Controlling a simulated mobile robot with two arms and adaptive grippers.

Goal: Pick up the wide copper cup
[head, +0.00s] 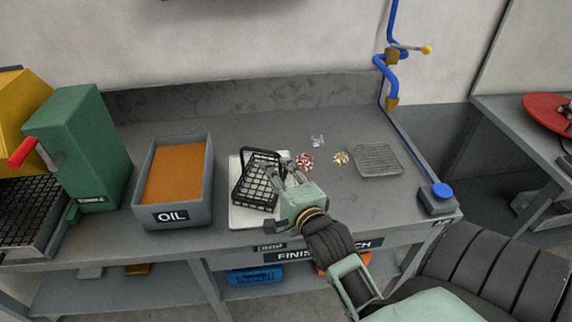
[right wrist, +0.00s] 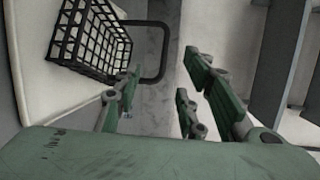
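I cannot make out a wide copper cup in either view. My right gripper (head: 293,172) is over the bench, at the right edge of a black wire basket (head: 256,182). In the right wrist view its fingers (right wrist: 162,92) are spread apart with nothing visible between them. The basket (right wrist: 92,38) shows there to the left of the fingers, and I cannot tell whether they touch it. My left gripper is not in view.
The basket is on a white tray (head: 243,216). An OIL bin (head: 172,217) and a green machine (head: 88,150) stand left. Small red-white (head: 304,161), gold (head: 341,158) and pale (head: 318,141) piles lie behind the gripper. A wire rack (head: 377,160) lies right.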

